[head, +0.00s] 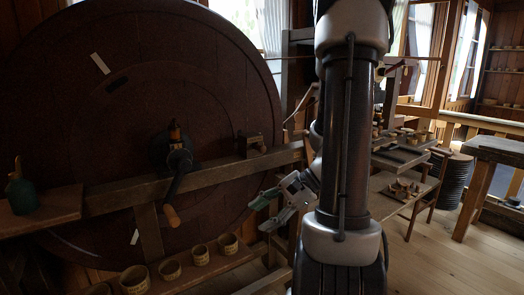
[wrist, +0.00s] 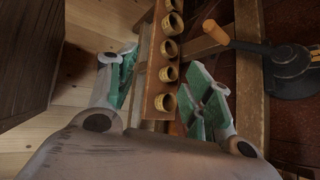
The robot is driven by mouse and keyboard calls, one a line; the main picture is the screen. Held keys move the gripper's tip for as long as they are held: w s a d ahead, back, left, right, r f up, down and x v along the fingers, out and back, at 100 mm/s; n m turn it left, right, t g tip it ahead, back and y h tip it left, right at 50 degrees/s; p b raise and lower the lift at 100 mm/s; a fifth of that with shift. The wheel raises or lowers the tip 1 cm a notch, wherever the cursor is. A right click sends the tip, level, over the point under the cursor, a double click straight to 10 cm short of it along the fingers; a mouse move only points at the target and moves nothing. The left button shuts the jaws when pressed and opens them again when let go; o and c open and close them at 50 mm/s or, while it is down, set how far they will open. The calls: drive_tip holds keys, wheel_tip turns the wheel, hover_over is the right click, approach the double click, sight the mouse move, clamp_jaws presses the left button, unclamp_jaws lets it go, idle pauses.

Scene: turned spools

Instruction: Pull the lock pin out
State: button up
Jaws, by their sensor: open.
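What looks like the lock pin (head: 263,149), with a small pale knob, sits in a dark bracket (head: 244,146) on the wooden beam, at the right part of the big dark wheel (head: 90,130). I cannot make out how deep the pin sits. My gripper (head: 266,212) is open and empty, below the bracket in the head view. In the wrist view my gripper (wrist: 162,65) has its green-padded fingers spread, with a plank of wooden rings beyond them. The pin and bracket do not show in the wrist view.
A crank with a wooden handle (head: 171,215) hangs at the wheel's hub; the handle also shows in the wrist view (wrist: 215,32). Wooden rings (head: 200,255) stand on a low plank. A green bottle (head: 21,190) stands on the left shelf. Open floor (head: 430,255) lies at right.

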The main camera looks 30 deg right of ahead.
drive_tip(key=w+d+m+t, duration=0.3)
drive_tip(key=w+m+t, duration=0.1)
drive_tip(key=w, duration=0.2)
drive_tip(key=m+t+h, duration=0.9)
drive_tip(key=m, duration=0.3)
approach(264, 150)
drive_tip(key=w, duration=1.1)
drive_tip(key=shift+r, duration=0.15)
